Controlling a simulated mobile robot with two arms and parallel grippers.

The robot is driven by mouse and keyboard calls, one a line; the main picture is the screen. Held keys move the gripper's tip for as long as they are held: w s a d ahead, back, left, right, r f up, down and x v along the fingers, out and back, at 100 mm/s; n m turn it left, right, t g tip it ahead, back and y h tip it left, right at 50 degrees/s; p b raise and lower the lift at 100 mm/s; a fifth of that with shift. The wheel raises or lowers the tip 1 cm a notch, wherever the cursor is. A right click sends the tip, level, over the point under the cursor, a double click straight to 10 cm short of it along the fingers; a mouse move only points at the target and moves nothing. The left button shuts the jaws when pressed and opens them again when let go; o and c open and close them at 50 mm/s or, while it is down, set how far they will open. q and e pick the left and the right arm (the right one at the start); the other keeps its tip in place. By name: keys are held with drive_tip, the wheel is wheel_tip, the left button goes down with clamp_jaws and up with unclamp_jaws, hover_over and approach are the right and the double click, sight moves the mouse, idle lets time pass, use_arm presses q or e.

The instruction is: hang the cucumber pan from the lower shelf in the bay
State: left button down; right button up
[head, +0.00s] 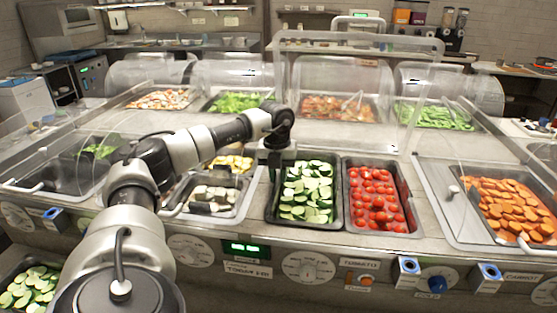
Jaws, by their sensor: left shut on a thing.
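A dark metal pan of sliced cucumber (306,191) is at the bay in the middle of the counter, close beside the tomato pan (376,197). It looks about level with that pan; I cannot tell whether its rim rests fully on the bay edges. My left gripper (275,168) is shut on its rim at the back left corner, fingers pointing down and partly hidden by the wrist. More cucumber slices (30,288) show in a pan on the lower shelf at the bottom left. My right gripper is not in view.
A pan of pale pieces (212,192) is left of the cucumber pan, partly behind my arm. A carrot pan (513,209) with a clear lid is at the right. Clear guards (350,85) stand over the back row. Dials and labels line the front panel.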

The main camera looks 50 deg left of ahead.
use_arm(q)
drive_tip(key=shift+d+f, duration=0.15)
drive_tip(key=shift+f, duration=0.1)
drive_tip(key=c, duration=1.2)
unclamp_jaws()
drive_tip(key=shift+f, duration=0.1)
drive_tip(key=shift+c, duration=0.2)
drive_tip(key=shift+o, duration=1.2)
drive_tip(key=shift+w+d, duration=0.1)
drive_tip(key=shift+d, duration=0.1)
drive_tip(key=shift+s+a, duration=0.15)
drive_tip(key=shift+s, duration=0.05)
wheel_tip(320, 180, up, 10)
drive_tip(key=shift+w+r+b, duration=0.15)
drive_tip(key=shift+r+b, duration=0.1)
drive_tip(key=shift+b, duration=0.25)
drive_tip(key=shift+r, duration=0.5)
